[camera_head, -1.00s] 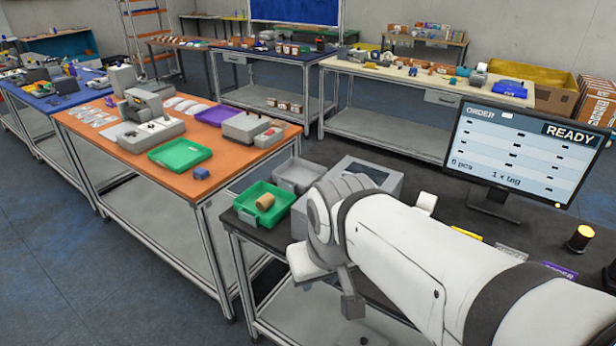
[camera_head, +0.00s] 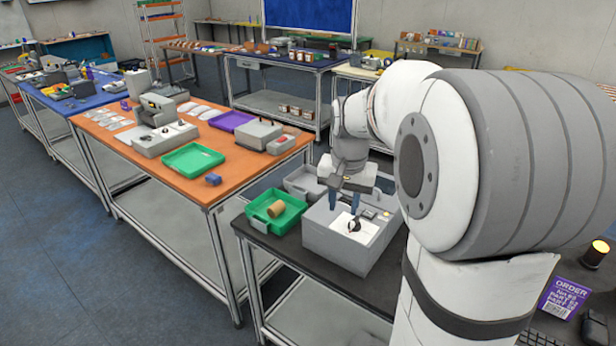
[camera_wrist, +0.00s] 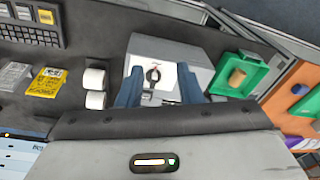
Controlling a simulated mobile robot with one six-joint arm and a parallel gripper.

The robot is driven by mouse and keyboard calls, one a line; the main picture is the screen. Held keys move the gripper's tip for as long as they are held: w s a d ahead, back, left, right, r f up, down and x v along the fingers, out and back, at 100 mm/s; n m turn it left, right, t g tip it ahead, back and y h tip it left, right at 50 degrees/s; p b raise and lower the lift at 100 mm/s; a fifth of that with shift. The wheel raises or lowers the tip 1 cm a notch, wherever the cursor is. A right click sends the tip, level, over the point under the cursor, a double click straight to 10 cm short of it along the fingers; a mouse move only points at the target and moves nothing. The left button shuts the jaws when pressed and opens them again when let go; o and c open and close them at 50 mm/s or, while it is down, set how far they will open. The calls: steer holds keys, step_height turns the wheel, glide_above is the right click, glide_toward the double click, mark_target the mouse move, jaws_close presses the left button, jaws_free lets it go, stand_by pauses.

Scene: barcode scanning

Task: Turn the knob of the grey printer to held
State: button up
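The grey printer (camera_head: 335,250) stands on the dark table in the head view, and it also shows in the wrist view (camera_wrist: 200,58). On its top is a white plate with a black knob (camera_head: 354,225), which shows in the wrist view (camera_wrist: 153,75) too. The labels around the knob are too small to read. My gripper (camera_head: 343,203) points down above the printer's top. Its two blue fingers (camera_wrist: 160,90) are apart, with nothing between them. In the wrist view the knob appears between the fingers and a little beyond them; I cannot tell any contact.
A green tray (camera_head: 257,221) holding a brown roll and a grey tray (camera_head: 298,184) stand beside the printer. In the wrist view, two white rolls (camera_wrist: 95,89), a yellow card (camera_wrist: 48,82) and a keyboard (camera_wrist: 32,32) lie on the other side. The orange table (camera_head: 120,133) stands to the left.

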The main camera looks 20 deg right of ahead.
mark_target(355, 219)
steer(key=w+d+f+m, duration=0.1)
steer(key=w+d, duration=0.1)
steer(key=w, duration=0.1)
steer(key=w+d+f+m, duration=0.1)
steer(key=w+d+f, duration=0.1)
steer(key=d, duration=0.1)
steer(key=w+d+f+m+g, duration=0.1)
steer(key=w+d+f, duration=0.1)
steer(key=w, duration=0.1)
steer(key=shift+w+d+m, duration=0.3)
steer(key=shift+d, duration=0.05)
steer(key=shift+w+d+f+p, duration=0.1)
steer(key=shift+d+f+p, duration=0.05)
steer(key=shift+f+p, duration=0.15)
step_height(355, 219, down, 8)
steer(key=shift+r+p, duration=0.25)
steer(key=shift+p, duration=0.55)
steer(key=shift+c, duration=0.4)
jaws_close()
